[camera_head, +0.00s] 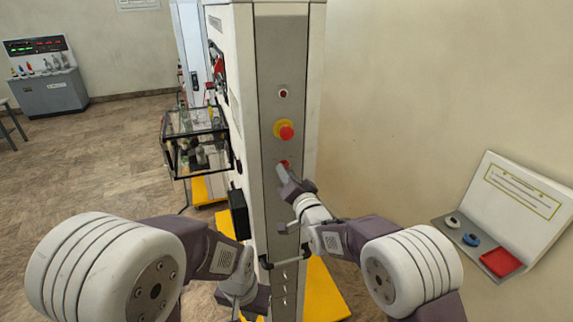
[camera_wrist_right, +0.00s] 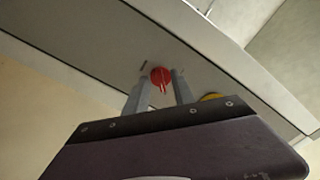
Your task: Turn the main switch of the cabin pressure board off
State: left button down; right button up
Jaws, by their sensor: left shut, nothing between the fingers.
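The main switch (camera_head: 285,163) is a red rotary knob on the narrow grey end face of the tall cabinet (camera_head: 283,50). In the right wrist view the red knob (camera_wrist_right: 160,76) shows its narrow handle, with a dark mark beside it. My right gripper (camera_head: 281,172) is at the knob and partly covers it in the head view. In the wrist view its two fingers (camera_wrist_right: 160,88) stand apart, one on each side of the knob handle, open; whether either touches it I cannot tell. My left gripper (camera_head: 248,305) is low in front of the cabinet, shut and empty.
Above the knob are a red mushroom button on a yellow base (camera_head: 285,131) and a small red button (camera_head: 283,93). A handle bar (camera_head: 285,261) crosses the cabinet lower down. A glass-sided case (camera_head: 195,140) projects on the left. A sloped wall console (camera_head: 505,215) is at right.

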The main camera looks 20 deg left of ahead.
pick_arm(q)
jog(key=shift+d+r, duration=0.1)
jog(key=shift+r, duration=0.25)
pick_arm(e)
jog(key=shift+w+a, duration=0.15)
jog(key=shift+w, duration=0.15)
pick_arm(q)
jog(key=shift+s, duration=0.15)
pick_arm(e)
grip_shut()
pick_arm(q)
jog(key=shift+f, duration=0.1)
